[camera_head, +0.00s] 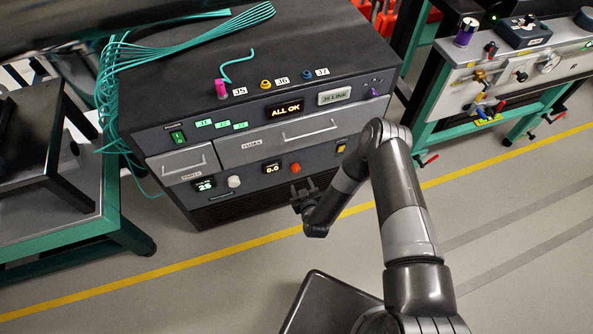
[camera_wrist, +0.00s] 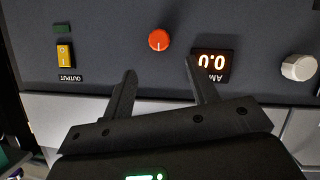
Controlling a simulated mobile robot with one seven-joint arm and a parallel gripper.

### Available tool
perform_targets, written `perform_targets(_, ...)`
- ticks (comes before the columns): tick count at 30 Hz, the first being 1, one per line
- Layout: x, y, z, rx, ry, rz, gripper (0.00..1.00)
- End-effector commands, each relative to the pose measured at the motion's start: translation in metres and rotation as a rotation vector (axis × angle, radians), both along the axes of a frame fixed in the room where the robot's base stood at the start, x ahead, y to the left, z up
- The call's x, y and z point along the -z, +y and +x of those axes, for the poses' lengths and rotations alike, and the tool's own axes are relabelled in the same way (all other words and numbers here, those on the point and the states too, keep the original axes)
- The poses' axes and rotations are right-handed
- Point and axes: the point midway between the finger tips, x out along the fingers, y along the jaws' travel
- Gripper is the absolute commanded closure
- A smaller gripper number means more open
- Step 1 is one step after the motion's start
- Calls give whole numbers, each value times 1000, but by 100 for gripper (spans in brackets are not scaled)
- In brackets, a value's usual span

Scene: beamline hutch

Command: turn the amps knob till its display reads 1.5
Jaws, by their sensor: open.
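The amps knob is orange-red and round with a pale pointer line, on the dark front panel; it shows in the head view (camera_head: 295,168) and in the wrist view (camera_wrist: 158,40). The amps display (camera_head: 272,168) reads 0.0; in the wrist view (camera_wrist: 211,62) it appears upside down, beside the knob. My gripper (camera_head: 303,190) is in front of the panel, just below the knob in the head view. In the wrist view my gripper (camera_wrist: 160,75) is open and empty, its two fingers apart, with the knob beyond the gap between their tips and not touched.
A white knob (camera_head: 234,181) and a display reading 25 (camera_head: 204,186) sit left on the panel. A yellow output switch (camera_wrist: 65,54) is on the knob's other side. Drawers with handles (camera_head: 278,139) lie above. Green cables (camera_head: 180,45) drape over the cabinet top.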

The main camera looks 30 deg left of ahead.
Motion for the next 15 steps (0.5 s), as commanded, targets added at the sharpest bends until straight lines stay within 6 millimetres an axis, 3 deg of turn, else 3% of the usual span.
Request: perform_targets(15,28,45,57,2,-3,0,47)
